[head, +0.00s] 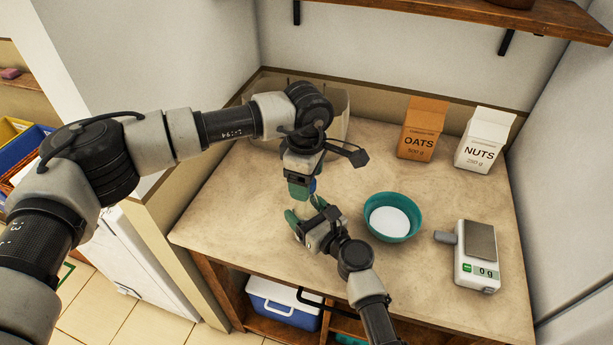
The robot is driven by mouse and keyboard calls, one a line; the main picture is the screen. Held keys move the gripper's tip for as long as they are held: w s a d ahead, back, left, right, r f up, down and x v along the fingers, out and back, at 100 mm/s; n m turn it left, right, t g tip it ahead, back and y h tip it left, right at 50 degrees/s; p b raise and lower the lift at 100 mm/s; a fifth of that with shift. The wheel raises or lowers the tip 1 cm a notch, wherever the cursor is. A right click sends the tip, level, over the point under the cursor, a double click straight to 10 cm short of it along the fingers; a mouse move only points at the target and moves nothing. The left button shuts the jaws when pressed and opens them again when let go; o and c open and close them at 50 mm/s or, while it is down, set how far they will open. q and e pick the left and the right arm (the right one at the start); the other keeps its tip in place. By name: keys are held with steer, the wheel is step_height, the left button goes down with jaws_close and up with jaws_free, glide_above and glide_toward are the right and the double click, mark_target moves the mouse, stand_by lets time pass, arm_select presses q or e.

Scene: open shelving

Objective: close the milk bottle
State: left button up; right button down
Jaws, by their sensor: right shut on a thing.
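My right gripper (305,211) comes up from the lower right over the counter, its green fingertips apart and closed around the milk bottle. Only a small pale part of the milk bottle (304,206) shows between the fingers; the rest is hidden. My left gripper (302,190) points down from the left arm, directly above the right gripper. A small blue piece (313,186) shows at its fingers, perhaps the cap. Whether the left fingers grip it, and whether it touches the bottle, cannot be told.
A teal bowl (392,230) with white contents stands just right of the grippers. A kitchen scale (478,262), an OATS box (421,128) and a NUTS box (484,140) are farther right. Below the counter (450,305) is a blue cooler (283,305). A shelf overhangs the back.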

arm_select(q)
steer(key=shift+r, duration=0.15)
step_height(320, 180, up, 12)
stand_by(0.4)
arm_select(e)
steer(key=shift+c, duration=0.4)
jaws_free()
arm_select(q)
steer(key=shift+f+b, duration=0.45)
steer(key=shift+f, duration=0.15)
arm_select(e)
steer(key=v, duration=1)
steer(key=shift+s+d, duration=0.3)
